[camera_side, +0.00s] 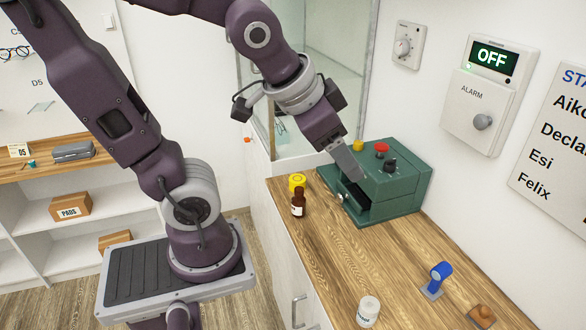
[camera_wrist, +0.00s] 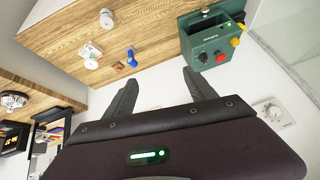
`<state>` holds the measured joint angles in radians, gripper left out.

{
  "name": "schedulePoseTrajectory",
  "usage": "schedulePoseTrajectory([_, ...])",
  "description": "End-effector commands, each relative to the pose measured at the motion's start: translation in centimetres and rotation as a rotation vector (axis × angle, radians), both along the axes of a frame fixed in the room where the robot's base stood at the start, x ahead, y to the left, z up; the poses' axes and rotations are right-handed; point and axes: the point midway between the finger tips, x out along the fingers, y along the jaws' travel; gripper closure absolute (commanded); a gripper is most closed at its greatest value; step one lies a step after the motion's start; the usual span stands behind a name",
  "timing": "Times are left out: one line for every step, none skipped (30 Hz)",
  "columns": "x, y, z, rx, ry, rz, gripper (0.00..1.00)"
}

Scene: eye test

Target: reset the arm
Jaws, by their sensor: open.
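My arm comes in from the upper left in the side view. My gripper (camera_side: 352,172) points down and right and lies in front of the green machine (camera_side: 402,185) in the picture; I cannot tell whether it touches it. In the wrist view my gripper (camera_wrist: 160,84) has its two dark fingers wide apart, with only white surface between them. The machine (camera_wrist: 208,48) has a red button (camera_side: 381,148), a yellow knob (camera_side: 358,146), a black knob (camera_side: 390,165) and an opening in its front.
A blue-handled item (camera_side: 439,273), white jar (camera_side: 367,311) and brown item (camera_side: 482,316) are nearer. The wall carries a dial (camera_side: 405,46) and an ALARM panel (camera_side: 480,108) reading OFF. The counter's middle (camera_side: 355,255) is clear.

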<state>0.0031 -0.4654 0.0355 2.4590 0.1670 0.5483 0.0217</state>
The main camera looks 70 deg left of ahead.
Motion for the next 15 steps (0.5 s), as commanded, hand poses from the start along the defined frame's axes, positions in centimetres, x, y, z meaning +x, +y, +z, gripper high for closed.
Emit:
schedulePoseTrajectory([-2.9,-0.7,0.5,-0.044,0.018,0.029,0.35])
schedulePoseTrajectory([-4.4,-1.2,0.5,-0.069,0.036,0.041,0.35])
schedulePoseTrajectory([-6.2,-1.8,0.5,-0.097,0.059,0.052,0.35])
schedulePoseTrajectory([-7.2,-2.2,0.4,-0.113,0.072,0.057,0.35])
schedulePoseTrajectory([-8.0,-2.5,0.3,-0.127,0.083,0.061,0.35])
schedulePoseTrajectory([-8.7,-2.7,0.3,-0.138,0.095,0.064,0.35])
schedulePoseTrajectory([-9.0,-2.8,0.2,-0.144,0.101,0.065,0.35])
schedulePoseTrajectory([-9.2,-2.9,0.2,-0.148,0.105,0.066,0.35])
schedulePoseTrajectory([-9.3,-2.9,0.2,-0.149,0.107,0.066,0.35])
schedulePoseTrajectory([-9.3,-2.9,0.2,-0.149,0.107,0.066,0.35])
schedulePoseTrajectory([-9.3,-2.9,0.2,-0.148,0.108,0.067,0.35])
schedulePoseTrajectory([-9.2,-2.9,0.2,-0.148,0.107,0.066,0.35])
schedulePoseTrajectory([-9.2,-2.9,0.2,-0.148,0.107,0.066,0.35])
schedulePoseTrajectory([-9.2,-2.9,0.2,-0.148,0.107,0.066,0.35])
schedulePoseTrajectory([-9.2,-2.9,0.2,-0.148,0.107,0.066,0.35])
